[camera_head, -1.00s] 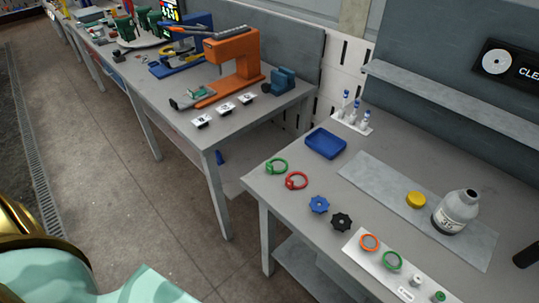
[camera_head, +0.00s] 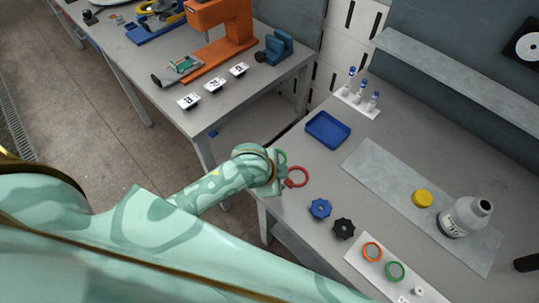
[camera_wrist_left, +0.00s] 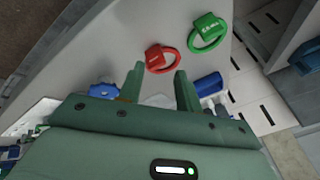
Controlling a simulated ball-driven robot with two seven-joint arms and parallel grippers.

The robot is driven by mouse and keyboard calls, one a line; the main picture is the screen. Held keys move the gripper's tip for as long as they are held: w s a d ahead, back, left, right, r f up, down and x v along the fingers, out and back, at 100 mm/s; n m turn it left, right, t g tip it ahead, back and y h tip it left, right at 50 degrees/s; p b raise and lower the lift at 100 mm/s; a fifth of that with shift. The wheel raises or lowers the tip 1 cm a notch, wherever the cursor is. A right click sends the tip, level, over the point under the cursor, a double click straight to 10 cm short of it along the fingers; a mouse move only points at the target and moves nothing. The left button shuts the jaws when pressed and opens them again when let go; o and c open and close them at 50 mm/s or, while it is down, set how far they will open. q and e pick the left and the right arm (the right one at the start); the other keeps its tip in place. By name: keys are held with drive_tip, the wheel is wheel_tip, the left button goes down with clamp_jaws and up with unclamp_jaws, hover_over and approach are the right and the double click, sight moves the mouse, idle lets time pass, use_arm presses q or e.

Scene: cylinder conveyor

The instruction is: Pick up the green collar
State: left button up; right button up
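A green collar, a ring with a lettered tab, lies flat on the right-hand grey table. It shows whole in the wrist view (camera_wrist_left: 207,33); in the head view only part of it (camera_head: 282,156) shows behind my left gripper (camera_head: 277,174). A similar red collar (camera_head: 298,177) lies beside it and also shows in the wrist view (camera_wrist_left: 156,58). In the wrist view my left gripper (camera_wrist_left: 157,70) is open and empty. Its fingers point toward the red collar, with the green one beyond to the upper right. My right gripper is not in view.
A blue tray (camera_head: 327,129), a blue knob (camera_head: 320,209) and a black knob (camera_head: 343,229) lie near the collars. Another green ring (camera_head: 394,271) and an orange ring (camera_head: 372,251) lie on a white plate. A grey bottle (camera_head: 465,217) stands at right.

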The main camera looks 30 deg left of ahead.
use_arm(q)
drive_tip(key=w+d+r+m+g, duration=0.2)
drive_tip(key=w+r+m, duration=0.3)
drive_tip(key=m, duration=0.1)
drive_tip(key=w+a+r+m+g+y+p, duration=0.1)
drive_tip(key=w+a+r+m+g+y, duration=0.15)
drive_tip(key=a+r, duration=0.45)
drive_tip(key=shift+m+g+h, duration=0.25)
drive_tip(key=shift+g+h, duration=0.1)
drive_tip(key=f+b, duration=0.1)
drive_tip(key=f, duration=0.4)
drive_tip(key=s+a+f+b, duration=0.1)
drive_tip(key=f, duration=0.4)
drive_tip(key=f+b, duration=0.2)
drive_tip(key=f, duration=0.4)
drive_tip(key=shift+s+a, duration=0.2)
drive_tip(key=shift+f, duration=0.35)
clamp_jaws()
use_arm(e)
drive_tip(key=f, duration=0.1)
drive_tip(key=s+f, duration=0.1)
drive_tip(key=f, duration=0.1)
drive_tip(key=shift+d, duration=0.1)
